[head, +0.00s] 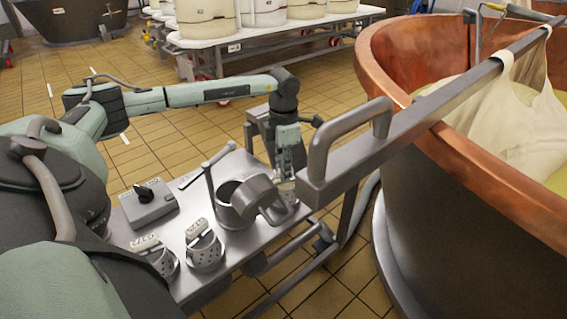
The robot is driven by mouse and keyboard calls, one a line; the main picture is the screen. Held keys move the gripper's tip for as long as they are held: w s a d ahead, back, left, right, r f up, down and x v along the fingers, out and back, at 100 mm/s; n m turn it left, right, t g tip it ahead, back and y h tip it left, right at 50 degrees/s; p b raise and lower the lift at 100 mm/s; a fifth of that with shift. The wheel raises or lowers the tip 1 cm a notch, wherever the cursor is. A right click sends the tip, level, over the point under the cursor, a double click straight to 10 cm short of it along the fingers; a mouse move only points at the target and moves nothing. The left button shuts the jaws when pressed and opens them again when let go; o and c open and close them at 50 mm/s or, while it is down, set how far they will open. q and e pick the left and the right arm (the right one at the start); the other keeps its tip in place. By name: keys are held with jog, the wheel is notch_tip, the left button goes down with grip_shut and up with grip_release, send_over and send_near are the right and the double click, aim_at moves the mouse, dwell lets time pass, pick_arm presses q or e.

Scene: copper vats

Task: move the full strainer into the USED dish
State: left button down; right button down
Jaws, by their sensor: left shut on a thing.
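My left gripper (287,168) reaches down at the right end of the grey worktop. It is shut at a small grey cup with a pale top, which looks like the full strainer (284,193). The steel bar hides part of it, and I cannot tell whether it touches the worktop. The tag lettering is too small to read surely, so I cannot tell which is the USED dish. My right gripper is not in view.
A grey pot (235,215) with a tilted metal cup (259,194) stands left of the gripper. A grey box with a black knob (148,207) sits at the worktop's left. A thick steel bar (420,104) crosses to the copper vat (400,62), close to the gripper.

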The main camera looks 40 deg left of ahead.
pick_arm(q)
jog(key=c, duration=1.4)
grip_release()
notch_tip(320, 180, up, 12)
jog(key=shift+r, duration=0.1)
jog(key=shift+s, duration=0.1)
